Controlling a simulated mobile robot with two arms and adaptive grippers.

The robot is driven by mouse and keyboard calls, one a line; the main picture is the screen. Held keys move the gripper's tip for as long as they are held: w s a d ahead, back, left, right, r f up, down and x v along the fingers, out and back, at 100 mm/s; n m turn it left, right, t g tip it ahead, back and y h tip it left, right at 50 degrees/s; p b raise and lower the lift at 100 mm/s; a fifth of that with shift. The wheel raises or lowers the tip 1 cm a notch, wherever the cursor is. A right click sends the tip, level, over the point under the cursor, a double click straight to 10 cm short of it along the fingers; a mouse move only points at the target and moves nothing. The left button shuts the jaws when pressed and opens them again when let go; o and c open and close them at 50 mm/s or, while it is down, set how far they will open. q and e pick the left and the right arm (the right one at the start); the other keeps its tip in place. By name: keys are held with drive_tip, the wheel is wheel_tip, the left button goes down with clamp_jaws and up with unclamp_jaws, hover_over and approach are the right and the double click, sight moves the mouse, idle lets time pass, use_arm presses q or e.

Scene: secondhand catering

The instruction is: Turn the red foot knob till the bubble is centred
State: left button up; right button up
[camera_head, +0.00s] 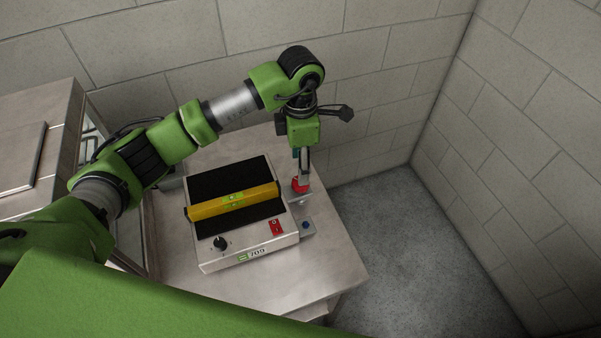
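The red foot knob (299,187) is at the right side of a flat appliance (206,255) with a black top. My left gripper (304,172) points down right at the knob, its fingers seen nearly edge-on. I cannot tell whether they are closed on the knob or only around or just above it. A yellow spirit level (207,211) lies across the black top. Its green vial (234,199) is near the middle, but the bubble is too small to place. My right gripper is not in view.
The appliance stands on a metal table (335,270). It has a black dial (220,243), a red switch (276,227) and, at its right, a small blue knob (305,225). Block walls (380,60) close off the back and right. Steel equipment (35,110) stands at left.

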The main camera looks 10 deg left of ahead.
sight(297, 188)
use_arm(q)
wheel_tip(297, 188, down, 6)
drive_tip(key=shift+w+r+p, duration=0.1)
drive_tip(key=shift+p, duration=0.55)
drive_tip(key=shift+f, duration=0.55)
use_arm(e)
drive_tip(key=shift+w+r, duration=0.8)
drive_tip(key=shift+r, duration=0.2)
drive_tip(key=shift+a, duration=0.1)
use_arm(q)
drive_tip(key=c, duration=1.1)
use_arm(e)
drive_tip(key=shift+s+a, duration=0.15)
